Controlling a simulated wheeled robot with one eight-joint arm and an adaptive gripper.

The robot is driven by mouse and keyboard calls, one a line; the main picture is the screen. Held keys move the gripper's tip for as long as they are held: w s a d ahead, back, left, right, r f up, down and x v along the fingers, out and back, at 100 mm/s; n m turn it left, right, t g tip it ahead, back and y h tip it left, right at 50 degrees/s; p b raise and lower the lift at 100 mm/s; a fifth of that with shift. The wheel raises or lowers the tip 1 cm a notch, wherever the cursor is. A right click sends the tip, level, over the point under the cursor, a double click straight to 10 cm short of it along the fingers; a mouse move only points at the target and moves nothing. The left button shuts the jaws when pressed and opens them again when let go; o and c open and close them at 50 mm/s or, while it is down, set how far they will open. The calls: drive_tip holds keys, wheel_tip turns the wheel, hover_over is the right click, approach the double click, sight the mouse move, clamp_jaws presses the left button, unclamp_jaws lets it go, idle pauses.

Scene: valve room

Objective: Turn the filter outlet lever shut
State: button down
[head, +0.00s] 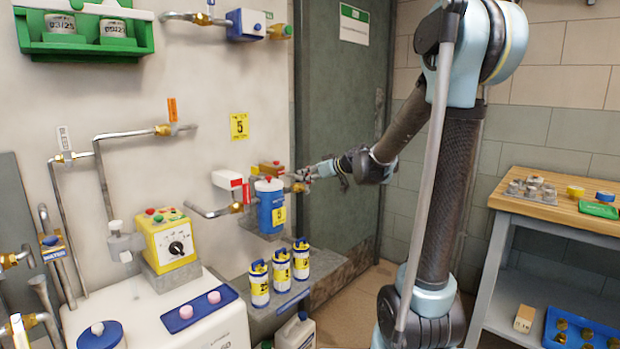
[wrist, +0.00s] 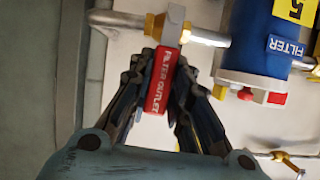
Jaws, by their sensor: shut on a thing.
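The filter outlet lever (wrist: 157,90), a flat handle with a red FILTER OUTLET label, sits between both fingers of my gripper (wrist: 162,65) in the wrist view. My gripper is shut on it. The lever reaches down in that picture from a brass valve (wrist: 153,26) and looks roughly crosswise to the metal pipe (wrist: 205,37). In the head view my gripper (head: 306,176) is just right of the blue filter canister (head: 268,210), at the outlet pipe. The fingers mostly hide the lever there. The canister also shows in the wrist view (wrist: 252,40).
A red-and-white handle (head: 228,181) on another valve is left of the canister. Several yellow-banded bottles (head: 281,267) stand on a shelf below. A yellow control box (head: 168,240) is further left. A grey door (head: 340,110) is behind my arm, and a wooden-topped bench (head: 560,205) is at right.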

drive_tip(key=shift+s+f+n, duration=0.1)
drive_tip(key=shift+s+n, duration=0.05)
drive_tip(key=shift+n, duration=0.15)
idle(0.4)
drive_tip(key=c, duration=1.5)
unclamp_jaws()
drive_tip(key=shift+a, duration=0.1)
drive_tip(key=shift+o, duration=0.2)
drive_tip(key=v, duration=1.1)
drive_tip(key=shift+s+d+r, duration=0.2)
drive_tip(key=shift+s+d, duration=0.05)
drive_tip(key=shift+s, duration=0.05)
drive_tip(key=s+d+f+m+g+h, duration=0.2)
drive_tip(key=s+d+f, duration=0.3)
drive_tip(key=s, duration=0.5)
drive_tip(key=s+d+f+m+g+h, duration=0.2)
drive_tip(key=s+d+f+m+h, duration=0.2)
drive_tip(key=s+f, duration=0.6)
drive_tip(key=s+d+f+m+g+h, duration=0.2)
drive_tip(key=s+d+f+m+h, duration=0.2)
drive_tip(key=s+d+f, duration=0.3)
drive_tip(key=s+f, duration=0.1)
drive_tip(key=s, duration=0.2)
drive_tip(key=shift+d+h, duration=0.3)
drive_tip(key=shift+d, duration=0.1)
